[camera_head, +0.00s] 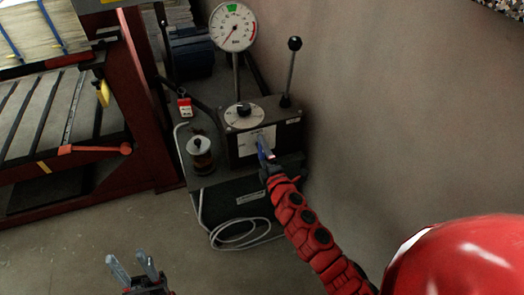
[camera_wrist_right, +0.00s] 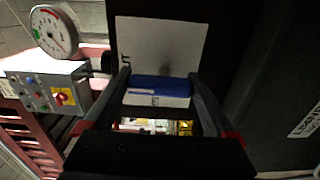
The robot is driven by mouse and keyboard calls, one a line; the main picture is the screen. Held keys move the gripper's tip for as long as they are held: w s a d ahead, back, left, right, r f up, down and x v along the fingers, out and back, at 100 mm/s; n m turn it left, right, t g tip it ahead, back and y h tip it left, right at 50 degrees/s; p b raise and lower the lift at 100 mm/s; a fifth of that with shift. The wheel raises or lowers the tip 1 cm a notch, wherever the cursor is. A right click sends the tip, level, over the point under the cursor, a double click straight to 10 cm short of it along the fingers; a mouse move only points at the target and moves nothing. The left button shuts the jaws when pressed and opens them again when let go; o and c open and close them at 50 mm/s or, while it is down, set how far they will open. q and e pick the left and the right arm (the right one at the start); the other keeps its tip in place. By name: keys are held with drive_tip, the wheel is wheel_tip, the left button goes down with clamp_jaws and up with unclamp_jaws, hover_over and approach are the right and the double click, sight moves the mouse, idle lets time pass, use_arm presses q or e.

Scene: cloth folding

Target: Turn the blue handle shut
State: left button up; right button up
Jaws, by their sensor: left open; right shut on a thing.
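The blue handle (camera_head: 261,143) is on the front of a dark machine box (camera_head: 238,150) with a white label. In the right wrist view the blue handle (camera_wrist_right: 160,83) lies across between the two fingers. My right gripper (camera_head: 266,160) is shut on the handle and hides part of it in the head view. It also shows in the right wrist view (camera_wrist_right: 158,90). My left gripper (camera_head: 134,268) is open and empty, low over the floor and away from the machine.
A round gauge (camera_head: 232,27) and a black-knobbed lever (camera_head: 290,70) rise from the machine. A small jar (camera_head: 200,155) stands at its left. A red rack (camera_head: 150,95) stands left; a wall is close on the right.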

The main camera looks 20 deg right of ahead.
drive_tip(key=o, duration=1.1)
drive_tip(key=shift+c, duration=0.2)
drive_tip(key=s, duration=1.7)
drive_tip(key=shift+s+d, duration=0.2)
drive_tip(key=shift+d, duration=0.15)
